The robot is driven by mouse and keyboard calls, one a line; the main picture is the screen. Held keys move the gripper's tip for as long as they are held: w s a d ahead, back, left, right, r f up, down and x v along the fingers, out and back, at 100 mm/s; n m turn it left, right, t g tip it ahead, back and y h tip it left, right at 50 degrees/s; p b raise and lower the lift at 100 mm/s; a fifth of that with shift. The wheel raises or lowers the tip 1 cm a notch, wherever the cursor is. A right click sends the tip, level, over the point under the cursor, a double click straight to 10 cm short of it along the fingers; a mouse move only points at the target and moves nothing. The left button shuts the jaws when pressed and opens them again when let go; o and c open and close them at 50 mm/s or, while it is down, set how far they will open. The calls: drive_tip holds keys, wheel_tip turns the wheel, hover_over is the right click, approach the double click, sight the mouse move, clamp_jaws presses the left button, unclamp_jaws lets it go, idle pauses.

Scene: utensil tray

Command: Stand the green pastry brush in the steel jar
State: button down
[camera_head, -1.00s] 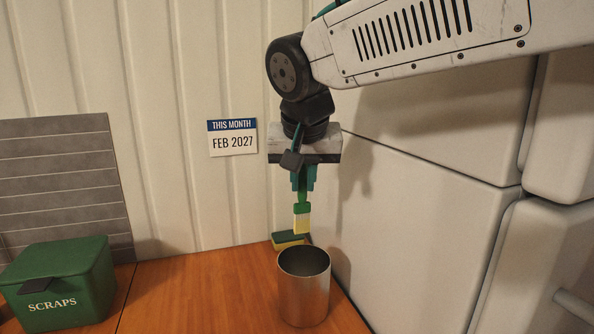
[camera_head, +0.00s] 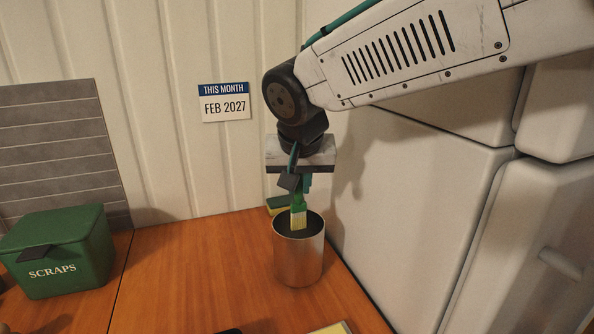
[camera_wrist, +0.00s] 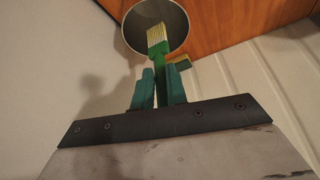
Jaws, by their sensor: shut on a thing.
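The steel jar (camera_head: 299,264) stands upright on the wooden counter, its open mouth facing up. My gripper (camera_head: 301,184) is above the jar, shut on the green pastry brush (camera_head: 299,202). The brush hangs with its pale bristles down, and the bristle end overlaps the jar's mouth. I cannot tell exactly how deep the tip is. In the wrist view, my gripper (camera_wrist: 161,88) has its teal fingers around the green handle (camera_wrist: 160,60). The bristles there lie against the opening of the jar (camera_wrist: 139,32). The top of the handle is hidden by the fingers.
A green and yellow sponge (camera_head: 278,205) lies behind the jar by the wall. A green SCRAPS bin (camera_head: 62,250) stands at the left. A white cabinet (camera_head: 430,210) rises close on the right. The counter (camera_head: 190,270) between bin and jar is clear.

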drive_tip(key=shift+f, duration=2.9)
drive_tip(key=c, duration=1.3)
unclamp_jaws()
approach(298, 219)
drive_tip(key=shift+v, duration=0.85)
